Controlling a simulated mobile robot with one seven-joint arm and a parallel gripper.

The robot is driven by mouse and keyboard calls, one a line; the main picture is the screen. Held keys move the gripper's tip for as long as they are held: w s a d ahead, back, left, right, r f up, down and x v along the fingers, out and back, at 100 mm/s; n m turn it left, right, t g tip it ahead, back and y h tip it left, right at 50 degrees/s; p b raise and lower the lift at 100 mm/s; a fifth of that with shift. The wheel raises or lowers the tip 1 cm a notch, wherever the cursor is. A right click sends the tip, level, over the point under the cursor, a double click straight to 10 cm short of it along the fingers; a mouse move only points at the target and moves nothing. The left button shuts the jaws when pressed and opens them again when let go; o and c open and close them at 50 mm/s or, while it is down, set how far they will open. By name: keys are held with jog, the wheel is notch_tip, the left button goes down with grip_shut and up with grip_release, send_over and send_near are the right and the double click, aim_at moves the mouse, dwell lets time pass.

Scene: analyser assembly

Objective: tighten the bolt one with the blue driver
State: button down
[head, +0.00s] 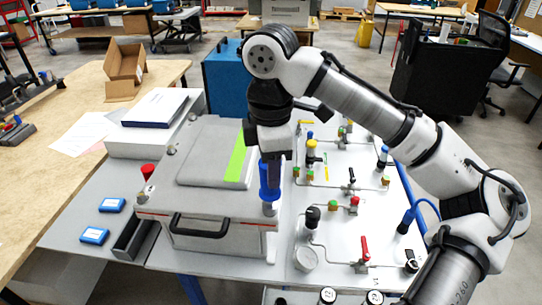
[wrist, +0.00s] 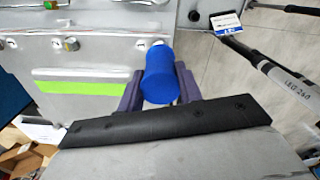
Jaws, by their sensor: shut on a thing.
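My gripper (head: 272,160) is shut on the blue driver (head: 269,182) and holds it upright, handle up. The driver is over the front right corner of the grey analyser (head: 222,234). Its lower end meets a small fitting at that corner in the head view, and I cannot tell whether it touches. Bolt one is not distinguishable there; the driver hides that spot. In the wrist view the blue handle (wrist: 159,75) fills the space between the two dark fingers (wrist: 158,92), and the driver's tip is hidden.
A black handle (head: 199,230) crosses the analyser's front. A red knob-like piece (head: 148,171) stands at its left corner. Two blue-and-white boxes (head: 112,205) lie on the left of the table. A white panel with valves and tubing (head: 335,225) fills the right side.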

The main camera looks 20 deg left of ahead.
jog(key=m+p, duration=0.1)
jog(key=m, duration=0.3)
jog(key=shift+r+p, duration=0.15)
jog(key=shift+p, duration=0.15)
jog(key=shift+m, duration=1.2)
jog(key=m, duration=0.2)
jog(key=shift+m, duration=0.3)
jog(key=c, duration=1.1)
grip_release()
jog(key=shift+s, duration=0.1)
jog(key=shift+a, duration=0.1)
grip_shut()
jog(key=shift+r, duration=2.85)
